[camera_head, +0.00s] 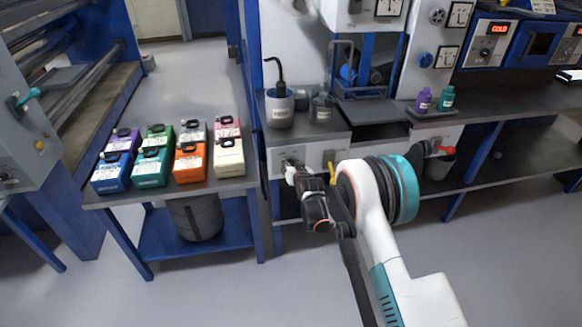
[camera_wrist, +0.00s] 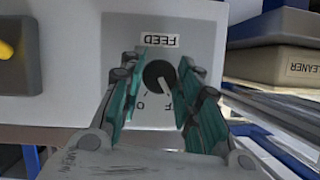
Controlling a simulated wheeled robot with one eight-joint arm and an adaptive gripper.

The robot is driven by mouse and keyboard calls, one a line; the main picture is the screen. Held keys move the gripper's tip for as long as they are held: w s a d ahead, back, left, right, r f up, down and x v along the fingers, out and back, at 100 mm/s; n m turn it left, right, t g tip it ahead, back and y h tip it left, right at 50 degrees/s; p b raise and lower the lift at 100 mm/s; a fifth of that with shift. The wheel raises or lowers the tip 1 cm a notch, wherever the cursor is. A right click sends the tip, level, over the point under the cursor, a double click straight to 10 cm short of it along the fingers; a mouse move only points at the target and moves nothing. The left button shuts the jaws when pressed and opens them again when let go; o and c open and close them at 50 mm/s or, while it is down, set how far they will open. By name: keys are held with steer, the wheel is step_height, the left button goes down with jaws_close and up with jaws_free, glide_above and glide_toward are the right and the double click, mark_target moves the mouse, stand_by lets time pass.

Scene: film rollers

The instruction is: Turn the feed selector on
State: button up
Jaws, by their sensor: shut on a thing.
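The feed selector (camera_wrist: 154,72) is a round dark knob with a white pointer on a pale plate (camera_wrist: 120,45) labelled FEED, which appears upside down in the wrist view. The pointer aims down and right, towards a partly hidden mark whose visible letter looks like F. An O shows at the lower left, its word also partly covered. My gripper (camera_wrist: 159,88) has its teal fingers on either side of the knob, shut on it. In the head view my gripper (camera_head: 289,168) is against the front panel under the bench; the knob is mostly hidden there.
A yellow lever (camera_head: 332,172) on a dark plate sits close beside my gripper. Colourful containers (camera_head: 192,160) stand on the left table. A grey bin (camera_head: 195,215) is below. A cleaner container (camera_wrist: 290,68) shows in the wrist view. A red-handled valve (camera_head: 445,150) is farther right.

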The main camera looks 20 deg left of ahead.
steer(key=m+y, duration=0.2)
steer(key=m, duration=0.2)
steer(key=m+g+y, duration=0.1)
steer(key=m+y, duration=0.2)
steer(key=m, duration=0.1)
steer(key=shift+w+d+f, duration=0.1)
steer(key=shift+d+f, duration=0.1)
stand_by(0.5)
steer(key=shift+m, duration=0.3)
steer(key=o, duration=1.1)
steer(key=shift+c, duration=0.2)
steer(key=v, duration=1.2)
steer(key=shift+w+d, duration=0.1)
